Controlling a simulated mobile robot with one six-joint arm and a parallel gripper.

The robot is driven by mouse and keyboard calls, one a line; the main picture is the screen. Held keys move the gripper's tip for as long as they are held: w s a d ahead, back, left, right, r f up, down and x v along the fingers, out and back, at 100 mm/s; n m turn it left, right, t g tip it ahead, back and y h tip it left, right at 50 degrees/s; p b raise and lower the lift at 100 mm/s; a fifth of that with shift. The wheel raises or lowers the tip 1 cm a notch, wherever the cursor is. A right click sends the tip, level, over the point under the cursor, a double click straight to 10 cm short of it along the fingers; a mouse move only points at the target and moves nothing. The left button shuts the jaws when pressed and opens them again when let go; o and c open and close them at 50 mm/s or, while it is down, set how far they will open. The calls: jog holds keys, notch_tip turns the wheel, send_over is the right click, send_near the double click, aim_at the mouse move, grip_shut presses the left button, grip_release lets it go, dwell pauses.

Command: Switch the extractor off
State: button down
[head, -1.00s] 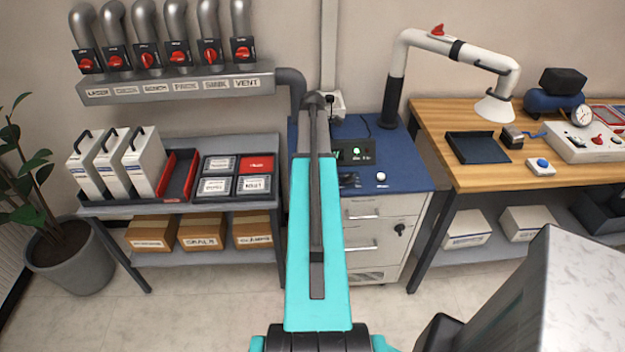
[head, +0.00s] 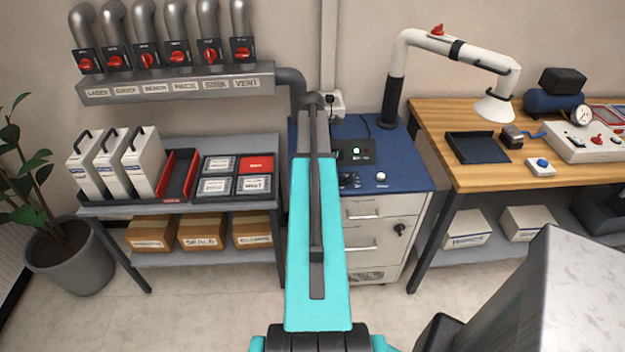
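A dark box with a small green light (head: 356,151) stands on the blue top of a drawer cabinet (head: 405,165). In front of it are a dark control panel with a small knob (head: 348,180) and a round white button (head: 381,177). I cannot tell which of these belongs to the extractor. A white extraction arm with a hood (head: 494,108) rises behind the cabinet and bends right over the wooden bench; a red handle (head: 437,30) sits on top of it. My turquoise and grey arm reaches forward over the cabinet's left part and hides it. My gripper is not visible.
A duct manifold (head: 180,90) with several red-handled valves hangs on the left wall. Below it is a shelf (head: 140,208) with white cartridges, trays and boxes. The wooden bench (head: 430,115) at right holds a tray, a blue button box and a control box (head: 588,143).

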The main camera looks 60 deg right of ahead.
jog(key=shift+f+b, duration=0.3)
jog(key=shift+f, duration=0.45)
dwell(0.7)
jog(key=shift+r, duration=0.2)
notch_tip(320, 180, up, 7)
jog(key=p, duration=0.4)
jog(key=shift+f, duration=0.15)
dwell(0.6)
dwell(0.5)
